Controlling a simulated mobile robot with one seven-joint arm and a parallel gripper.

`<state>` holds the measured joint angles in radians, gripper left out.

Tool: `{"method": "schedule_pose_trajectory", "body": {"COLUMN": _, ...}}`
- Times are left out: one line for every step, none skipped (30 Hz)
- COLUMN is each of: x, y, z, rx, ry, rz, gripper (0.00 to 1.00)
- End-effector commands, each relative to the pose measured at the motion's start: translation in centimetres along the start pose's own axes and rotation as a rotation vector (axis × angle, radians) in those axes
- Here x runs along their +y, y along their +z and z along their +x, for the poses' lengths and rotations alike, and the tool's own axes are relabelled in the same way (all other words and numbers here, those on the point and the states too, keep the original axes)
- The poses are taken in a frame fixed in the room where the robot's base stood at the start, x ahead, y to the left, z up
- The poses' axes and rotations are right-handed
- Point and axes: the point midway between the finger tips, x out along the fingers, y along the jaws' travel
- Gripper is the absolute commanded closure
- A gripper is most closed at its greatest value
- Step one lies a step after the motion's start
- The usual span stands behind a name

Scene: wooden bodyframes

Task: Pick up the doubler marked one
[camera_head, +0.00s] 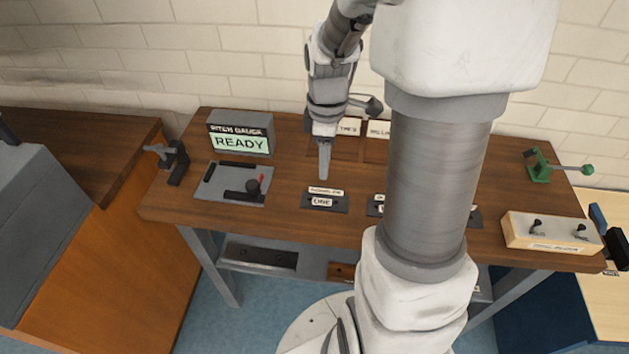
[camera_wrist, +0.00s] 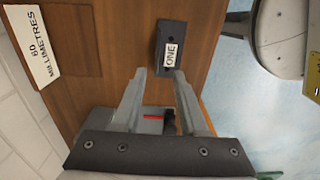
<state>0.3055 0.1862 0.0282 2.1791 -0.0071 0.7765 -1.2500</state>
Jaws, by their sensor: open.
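The doubler marked ONE (camera_head: 342,208) is a small dark block with a white label, lying on the wooden bench top near its front edge. In the wrist view the doubler (camera_wrist: 170,28) lies just beyond the fingertips, its label facing the camera. My gripper (camera_head: 324,174) points down above and slightly behind it in the head view. In the wrist view my gripper (camera_wrist: 160,72) has its two fingers apart with nothing between them. The doubler sits a little right of the middle of the gap. The height above it is hard to tell.
A pitch gauge reading READY (camera_head: 240,142) and a grey plate with a red-tipped lever (camera_head: 225,185) stand left. Another dark labelled piece (camera_head: 375,208) is partly hidden by my arm. A green clamp (camera_head: 540,170) and a pale switch box (camera_head: 520,232) stand right.

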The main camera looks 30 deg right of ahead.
Motion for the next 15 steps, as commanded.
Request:
{"method": "schedule_pose_trajectory", "body": {"x": -0.1, "y": 0.0, "z": 1.3, "rx": -0.002, "ry": -0.005, "rz": 0.0, "gripper": 0.57}}
{"method": "schedule_pose_trajectory", "body": {"x": -0.1, "y": 0.0, "z": 1.7, "rx": -0.001, "ry": -0.003, "rz": 0.0, "gripper": 0.57}}
{"method": "schedule_pose_trajectory", "body": {"x": -0.1, "y": 0.0, "z": 2.2, "rx": -0.001, "ry": -0.003, "rz": 0.0, "gripper": 0.57}}
{"method": "schedule_pose_trajectory", "body": {"x": -0.1, "y": 0.0, "z": 2.5, "rx": -0.001, "ry": -0.003, "rz": 0.0, "gripper": 0.57}}
{"method": "schedule_pose_trajectory", "body": {"x": 0.0, "y": 0.0, "z": 2.8, "rx": -0.001, "ry": -0.002, "rz": 0.0, "gripper": 0.57}}
{"method": "schedule_pose_trajectory", "body": {"x": 0.0, "y": 0.0, "z": 3.0, "rx": 0.0, "ry": -0.001, "rz": 0.0, "gripper": 0.57}}
{"method": "schedule_pose_trajectory", "body": {"x": 0.0, "y": 0.0, "z": 3.1, "rx": 0.0, "ry": -0.001, "rz": 0.0, "gripper": 0.57}}
{"method": "schedule_pose_trajectory", "body": {"x": 0.0, "y": 0.0, "z": 3.2, "rx": 0.0, "ry": -0.001, "rz": 0.0, "gripper": 0.57}}
{"method": "schedule_pose_trajectory", "body": {"x": 0.0, "y": 0.1, "z": 3.4, "rx": 0.0, "ry": -0.001, "rz": 0.001, "gripper": 0.57}}
{"method": "schedule_pose_trajectory", "body": {"x": 0.0, "y": 0.1, "z": 3.7, "rx": -0.001, "ry": -0.001, "rz": 0.001, "gripper": 0.57}}
{"method": "schedule_pose_trajectory", "body": {"x": 0.1, "y": 0.1, "z": 4.0, "rx": -0.001, "ry": -0.001, "rz": 0.001, "gripper": 0.57}}
{"method": "schedule_pose_trajectory", "body": {"x": 0.1, "y": 0.2, "z": 4.6, "rx": -0.001, "ry": -0.002, "rz": 0.001, "gripper": 0.57}}
{"method": "schedule_pose_trajectory", "body": {"x": 0.2, "y": 0.3, "z": 5.1, "rx": -0.001, "ry": -0.003, "rz": 0.001, "gripper": 0.57}}
{"method": "schedule_pose_trajectory", "body": {"x": 0.2, "y": 0.4, "z": 5.6, "rx": -0.002, "ry": -0.004, "rz": 0.001, "gripper": 0.57}}
{"method": "schedule_pose_trajectory", "body": {"x": 0.4, "y": 0.5, "z": 6.3, "rx": -0.001, "ry": -0.003, "rz": 0.001, "gripper": 0.57}}
